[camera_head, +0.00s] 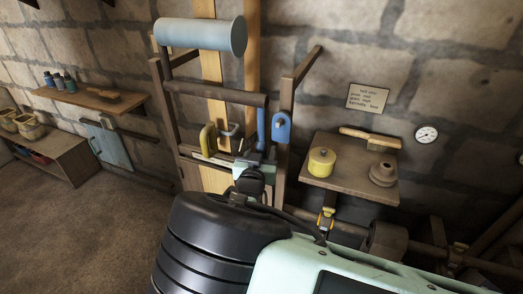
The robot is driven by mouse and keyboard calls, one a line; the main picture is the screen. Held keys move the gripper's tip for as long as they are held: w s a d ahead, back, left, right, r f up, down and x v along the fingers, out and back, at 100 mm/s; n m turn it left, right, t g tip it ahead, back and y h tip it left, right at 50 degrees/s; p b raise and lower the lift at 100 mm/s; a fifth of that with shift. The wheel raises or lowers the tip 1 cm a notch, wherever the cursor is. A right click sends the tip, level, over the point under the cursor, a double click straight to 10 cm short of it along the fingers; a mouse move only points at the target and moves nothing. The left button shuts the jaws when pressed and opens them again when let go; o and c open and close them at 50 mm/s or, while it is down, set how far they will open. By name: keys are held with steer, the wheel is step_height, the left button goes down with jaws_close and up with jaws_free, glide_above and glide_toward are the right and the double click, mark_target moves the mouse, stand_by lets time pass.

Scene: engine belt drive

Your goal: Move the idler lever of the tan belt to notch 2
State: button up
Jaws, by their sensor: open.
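The tan belt (211,65) runs vertically up the wooden frame, passing behind a blue-grey drum (200,36) and a dark roller (219,94). A second tan strip (253,50) runs beside it on the right. My gripper (248,160) is in front of the frame's lower part, open, with nothing visible between its fingers. A yellow curved handle (208,138) is just left of it, and a blue rounded piece (281,128) is to its right on the frame post. I cannot tell which part is the tan belt's idler lever. Notch marks are not readable, and my arm hides the area below.
A wooden shelf (345,180) on the right holds a yellow tin (321,162), a brush (370,137) and a dark pot (383,174). A sign (368,98) and a gauge (426,134) are on the stone wall. The floor (75,235) at left is clear.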

steer(key=shift+w+d, duration=0.1)
steer(key=shift+w, duration=0.45)
jaws_close()
steer(key=s+a+r+g+y+p, duration=0.1)
steer(key=s+a+g+p, duration=0.1)
steer(key=s, duration=0.4)
steer(key=g+p, duration=0.1)
steer(key=g, duration=0.1)
steer(key=shift+r+m+g, duration=0.15)
steer(key=shift+m+g, duration=0.25)
steer(key=shift+s+a, duration=0.1)
jaws_free()
